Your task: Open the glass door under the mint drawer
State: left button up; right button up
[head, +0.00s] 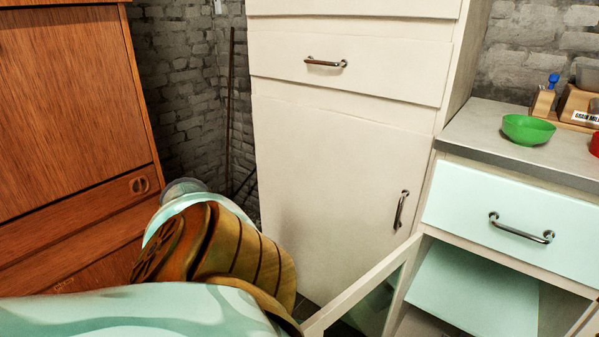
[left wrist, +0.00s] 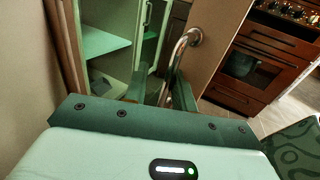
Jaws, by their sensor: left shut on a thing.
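The mint drawer (head: 510,222) is closed at the right of the head view, with a chrome handle. Below it the glass door (head: 362,288) stands swung open, its pale frame jutting out toward me. The cabinet opening shows a mint shelf (head: 472,290); the shelf also shows in the left wrist view (left wrist: 104,46). In that view my left gripper (left wrist: 162,92) is shut on the glass door's chrome handle (left wrist: 186,50). In the head view my left arm hides the left gripper. My right gripper is in neither view.
A tall cream cabinet (head: 335,175) with closed drawer and door stands left of the mint drawer. A wooden cabinet (head: 75,110) is at far left. A green bowl (head: 528,129) sits on the counter. An oven (left wrist: 250,65) and open floor show in the left wrist view.

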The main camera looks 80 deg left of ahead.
pick_arm(q)
jog(key=shift+a, duration=0.1)
